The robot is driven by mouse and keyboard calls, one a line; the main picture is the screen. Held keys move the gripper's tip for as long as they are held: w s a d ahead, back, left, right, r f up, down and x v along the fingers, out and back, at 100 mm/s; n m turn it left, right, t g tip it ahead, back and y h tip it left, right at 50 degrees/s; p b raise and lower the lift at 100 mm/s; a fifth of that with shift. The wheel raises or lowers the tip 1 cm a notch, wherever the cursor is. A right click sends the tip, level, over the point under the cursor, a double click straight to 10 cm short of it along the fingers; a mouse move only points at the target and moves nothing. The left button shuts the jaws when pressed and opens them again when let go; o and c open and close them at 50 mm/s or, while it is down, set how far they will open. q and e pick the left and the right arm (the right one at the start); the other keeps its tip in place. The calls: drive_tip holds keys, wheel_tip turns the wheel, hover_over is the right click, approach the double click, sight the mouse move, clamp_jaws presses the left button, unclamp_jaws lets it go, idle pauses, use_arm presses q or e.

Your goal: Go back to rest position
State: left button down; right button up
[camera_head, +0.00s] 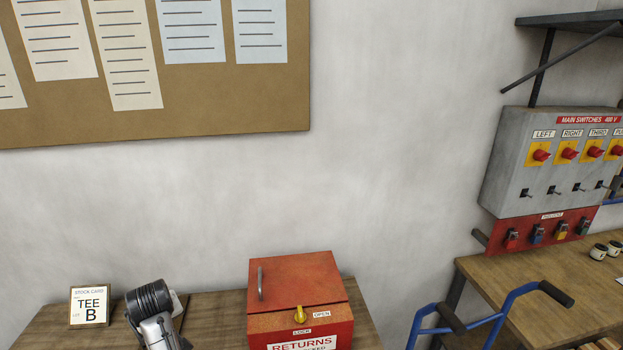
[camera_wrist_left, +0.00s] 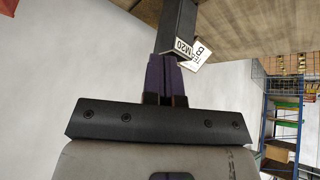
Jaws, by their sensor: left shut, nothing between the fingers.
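My left gripper (camera_wrist_left: 166,62) shows in the left wrist view. Its two dark purple fingers are together and hold nothing. Just beyond the fingertips are a dark post-like piece (camera_wrist_left: 178,22) and white tags (camera_wrist_left: 192,50), one reading M20; I cannot tell whether the fingers touch them. In the head view, a grey and black arm part (camera_head: 152,305) shows at the lower left, with no fingers visible. My right gripper is in neither view.
At right are a switch panel (camera_head: 515,150), a wooden table (camera_head: 520,270) and a blue-framed cart (camera_head: 490,325). The wall between is bare.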

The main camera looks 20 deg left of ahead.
use_arm(q)
drive_tip(key=d+r+m+t, duration=0.6)
drive_tip(key=d+r, duration=0.2)
drive_tip(key=d, duration=0.3)
drive_tip(key=s+d+f+m+h, duration=0.5)
drive_tip(key=s+d, duration=0.3)
drive_tip(key=d, duration=0.4)
drive_tip(key=s+d+f+m+g, duration=0.2)
drive_tip(key=s+d+f+g, duration=0.15)
drive_tip(key=s+f, duration=0.65)
drive_tip(key=s+d+f+m+g, duration=0.1)
drive_tip(key=s+d+f+g, duration=0.25)
drive_tip(key=s+f, duration=0.7)
drive_tip(key=w+p+v, duration=0.3)
drive_tip(key=p+v, duration=1.5)
drive_tip(key=v, duration=0.2)
drive_tip(key=shift+d+r+t+p, duration=0.15)
drive_tip(key=shift+r+t+p, duration=0.2)
drive_tip(key=shift+r, duration=0.2)
